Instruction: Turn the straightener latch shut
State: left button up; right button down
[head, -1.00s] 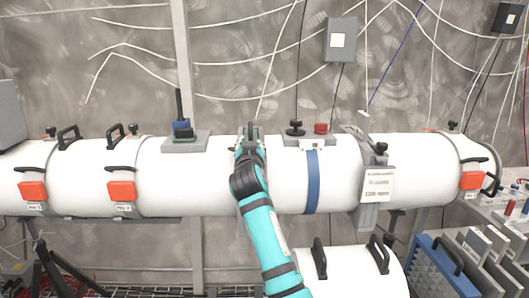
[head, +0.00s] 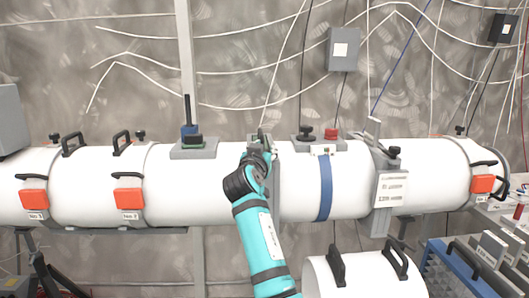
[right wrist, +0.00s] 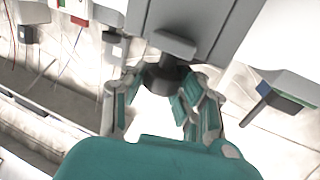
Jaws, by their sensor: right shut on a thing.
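The white steel tunnel (head: 300,190) runs across the head view. A grey collar (head: 277,190) rings it near the middle, with a grey block on top. My right gripper (head: 260,150) is at the top of this collar, and its fingers are mostly hidden by its own wrist. In the right wrist view, my right gripper (right wrist: 157,100) has its fingers around a dark round knob (right wrist: 166,72) under a grey block. This knob appears to be the straightener latch; its turned angle cannot be told. My left gripper is not in view.
Black and red knobs (head: 330,134) are to the right, beside a blue band (head: 325,185). A separate white cover (head: 365,275) with black handles is low in front.

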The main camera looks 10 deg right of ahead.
jog(key=c, duration=1.4)
grip_release()
jog(key=shift+a+f, duration=0.1)
jog(key=shift+f, duration=0.3)
jog(key=o, duration=0.5)
jog(key=shift+s+r, duration=0.15)
jog(key=shift+r, duration=0.4)
notch_tip(320, 180, up, 9)
jog(key=shift+r, duration=0.2)
